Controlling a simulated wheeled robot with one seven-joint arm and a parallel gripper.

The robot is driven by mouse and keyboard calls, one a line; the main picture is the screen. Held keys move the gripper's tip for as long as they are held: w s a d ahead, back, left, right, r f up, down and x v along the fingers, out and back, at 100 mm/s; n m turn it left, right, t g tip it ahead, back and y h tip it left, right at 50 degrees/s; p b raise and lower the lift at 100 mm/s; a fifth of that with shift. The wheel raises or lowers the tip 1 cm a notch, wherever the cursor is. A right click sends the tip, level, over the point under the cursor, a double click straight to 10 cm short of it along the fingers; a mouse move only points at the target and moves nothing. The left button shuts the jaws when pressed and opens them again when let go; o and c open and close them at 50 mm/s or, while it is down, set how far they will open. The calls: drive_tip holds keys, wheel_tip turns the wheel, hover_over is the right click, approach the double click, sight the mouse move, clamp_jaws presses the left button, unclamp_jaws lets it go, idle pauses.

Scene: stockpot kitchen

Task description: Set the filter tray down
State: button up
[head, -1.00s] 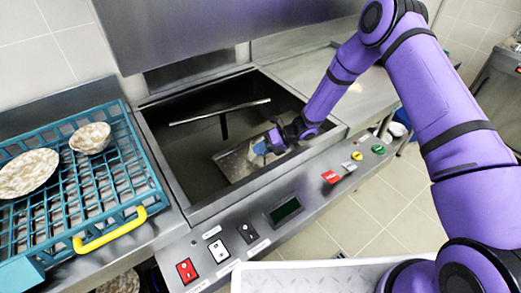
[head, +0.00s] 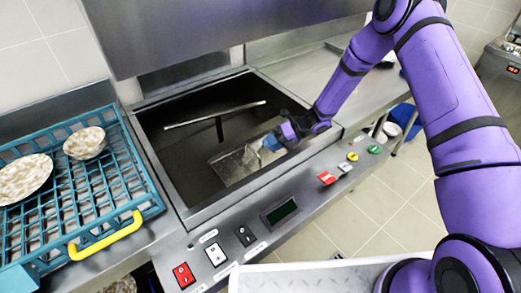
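The filter tray (head: 236,164) is a grey metal piece low inside the open dishwasher basin (head: 180,200), at its front right part. My gripper (head: 272,143) reaches over the basin's right front rim and is at the tray's upper right end. A blue part shows between the gripper and the tray. The fingertips are small and partly hidden here, so I cannot tell whether they are closed on the tray. I also cannot tell whether the tray rests on the basin floor.
A teal dish rack (head: 113,184) with a yellow handle (head: 105,236) holds two speckled dishes on the left. A wash arm (head: 214,114) spans the basin. The front panel (head: 262,228) has switches and buttons. A steel counter (head: 300,82) lies behind my arm.

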drive_tip(key=shift+v, duration=2.8)
